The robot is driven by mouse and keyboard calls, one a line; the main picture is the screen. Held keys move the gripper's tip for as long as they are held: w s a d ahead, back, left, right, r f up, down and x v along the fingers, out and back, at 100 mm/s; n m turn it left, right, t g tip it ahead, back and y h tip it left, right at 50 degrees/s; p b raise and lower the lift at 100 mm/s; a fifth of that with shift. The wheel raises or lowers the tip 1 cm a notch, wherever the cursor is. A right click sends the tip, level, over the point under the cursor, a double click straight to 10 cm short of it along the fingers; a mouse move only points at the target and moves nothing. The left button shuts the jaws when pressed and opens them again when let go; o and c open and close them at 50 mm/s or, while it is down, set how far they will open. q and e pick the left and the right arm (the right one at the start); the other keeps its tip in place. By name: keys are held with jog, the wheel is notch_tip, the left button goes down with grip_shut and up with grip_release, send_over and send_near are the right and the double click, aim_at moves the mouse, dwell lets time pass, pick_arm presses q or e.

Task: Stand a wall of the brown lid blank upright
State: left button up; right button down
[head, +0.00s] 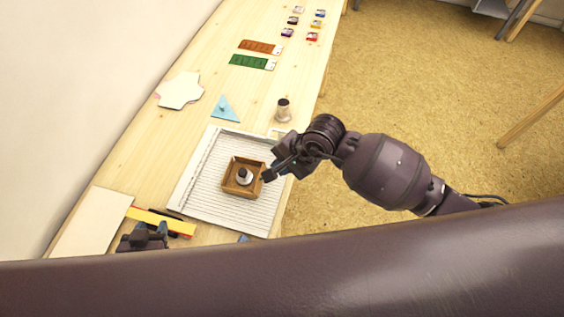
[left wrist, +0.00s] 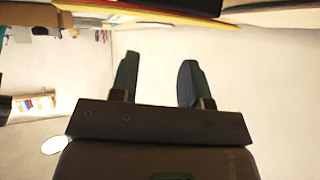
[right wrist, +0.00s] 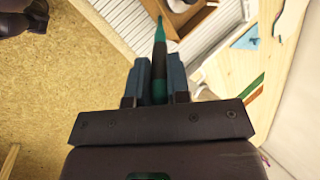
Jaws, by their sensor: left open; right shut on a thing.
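The brown lid blank (head: 230,187) lies on the white ribbed board (head: 207,190) as a square tray shape, and its walls appear raised. A dark-knobbed round weight (head: 243,176) stands inside it. Part of the blank shows at the top of the right wrist view (right wrist: 192,14). My right gripper (head: 272,173) is at the blank's right side, shut on a slim dark tool with a green tip (right wrist: 159,45) that points toward the blank. Whether the tip touches it I cannot tell. My left gripper (head: 143,237) is open and empty at the lower left; its fingers show apart in its wrist view (left wrist: 157,85).
A yellow strip (head: 160,222) and a pale sheet (head: 91,222) lie left of the board. Behind it are a blue triangle (head: 225,108), a metal cylinder (head: 283,110), a white cut-out (head: 180,91), green (head: 247,62) and brown (head: 259,46) panels, and several small inkpads.

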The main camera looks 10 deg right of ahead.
pick_arm(q)
jog(key=shift+r, duration=0.2)
pick_arm(e)
jog(key=shift+s+d+r, duration=0.15)
jog(key=shift+d+r, duration=0.1)
jog(key=shift+d, duration=0.15)
pick_arm(q)
jog(key=shift+s+p, duration=0.3)
jog(key=shift+p, duration=0.05)
pick_arm(e)
jog(key=shift+s+d+r, duration=0.15)
jog(key=shift+d+r, duration=0.05)
jog(key=shift+d, duration=0.2)
pick_arm(q)
notch_tip(320, 180, up, 3)
jog(key=p, duration=0.3)
pick_arm(e)
notch_tip(320, 180, up, 7)
jog(key=shift+s+d+r, duration=0.15)
jog(key=shift+s+d, duration=0.05)
jog(key=shift+d, duration=0.2)
pick_arm(q)
jog(key=shift+w+r, duration=0.1)
jog(key=shift+w, duration=0.15)
